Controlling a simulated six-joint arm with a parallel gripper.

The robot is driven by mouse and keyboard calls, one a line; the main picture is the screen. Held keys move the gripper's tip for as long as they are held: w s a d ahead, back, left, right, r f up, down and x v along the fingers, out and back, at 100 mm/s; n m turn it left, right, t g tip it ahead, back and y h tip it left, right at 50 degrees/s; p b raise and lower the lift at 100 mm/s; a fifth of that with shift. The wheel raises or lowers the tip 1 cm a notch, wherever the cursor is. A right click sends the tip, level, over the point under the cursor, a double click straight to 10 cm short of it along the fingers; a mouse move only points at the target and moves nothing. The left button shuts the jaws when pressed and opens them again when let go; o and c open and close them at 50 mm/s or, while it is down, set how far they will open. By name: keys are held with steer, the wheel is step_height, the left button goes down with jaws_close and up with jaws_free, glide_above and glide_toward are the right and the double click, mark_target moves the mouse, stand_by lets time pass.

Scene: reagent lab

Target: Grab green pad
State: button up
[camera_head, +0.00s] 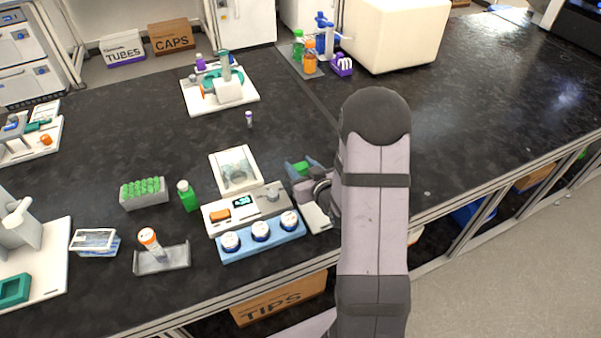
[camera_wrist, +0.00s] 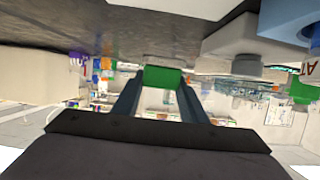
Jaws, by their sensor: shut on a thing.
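The green pad (camera_head: 299,168) shows in the head view just right of the white balance, partly hidden by my gripper (camera_head: 304,176). In the wrist view the green pad (camera_wrist: 163,74) sits between the tips of the two dark fingers of my gripper (camera_wrist: 161,84). The fingers are shut on it, one at each side. In the head view my arm covers the area right of the pad, and a white base plate (camera_head: 316,219) shows below the gripper. I cannot tell whether the pad is clear of any support.
Left of my gripper stand the balance (camera_head: 226,214) with its clear-topped box (camera_head: 235,185) and a blue tray (camera_head: 268,247) with white-lidded jars. Further left are a green bottle (camera_head: 188,198), a green-capped tube rack (camera_head: 144,198) and a tube holder (camera_head: 173,261). The bench behind is mostly clear.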

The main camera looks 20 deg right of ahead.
mark_target(300, 166)
steer(key=shift+r, duration=3.05)
